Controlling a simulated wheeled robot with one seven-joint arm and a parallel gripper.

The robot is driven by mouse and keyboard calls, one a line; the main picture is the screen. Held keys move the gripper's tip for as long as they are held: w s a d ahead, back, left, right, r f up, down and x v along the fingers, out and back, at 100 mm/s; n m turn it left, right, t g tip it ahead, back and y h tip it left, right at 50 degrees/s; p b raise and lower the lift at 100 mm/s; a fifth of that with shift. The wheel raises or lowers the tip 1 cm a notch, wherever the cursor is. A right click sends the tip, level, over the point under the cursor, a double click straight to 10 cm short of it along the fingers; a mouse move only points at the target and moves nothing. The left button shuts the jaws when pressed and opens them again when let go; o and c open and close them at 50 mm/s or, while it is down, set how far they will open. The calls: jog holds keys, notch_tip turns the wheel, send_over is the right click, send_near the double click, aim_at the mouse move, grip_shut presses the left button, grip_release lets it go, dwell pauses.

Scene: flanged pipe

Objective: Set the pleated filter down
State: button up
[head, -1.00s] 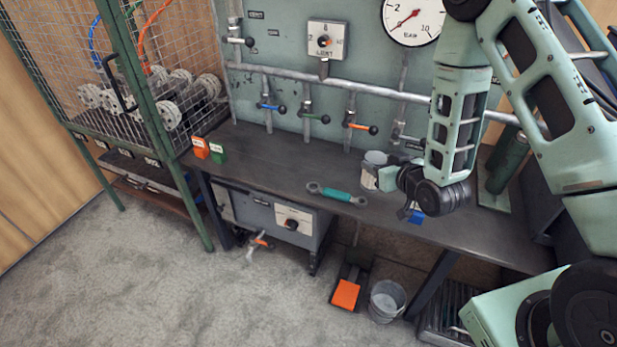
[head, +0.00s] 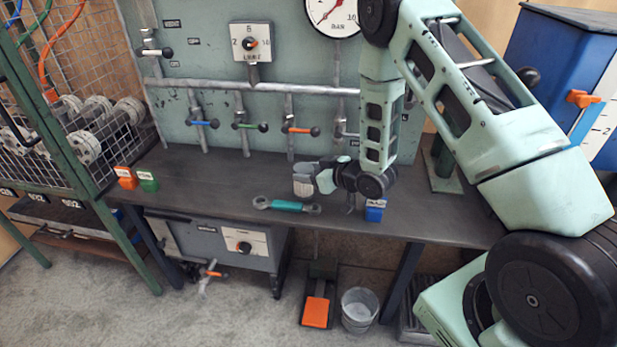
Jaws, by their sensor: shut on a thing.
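The pleated filter appears as a small pale grey cylinder (head: 303,180), upright over the dark workbench (head: 222,184). My gripper (head: 324,179) comes in from its right and is shut on it. The gripper covers the filter's right side. The pleats are too small to make out. I cannot tell whether the filter's base touches the bench top or is slightly above it.
A teal-handled wrench (head: 287,206) lies just in front of the filter. A blue block (head: 375,210) stands right of it near the front edge. Orange (head: 126,178) and green (head: 147,181) blocks stand far left. Valve handles (head: 300,130) stick out behind.

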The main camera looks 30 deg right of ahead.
jog(key=shift+f, duration=0.65)
jog(key=shift+f, duration=0.2)
jog(key=o, duration=1.1)
jog(key=shift+r, duration=0.15)
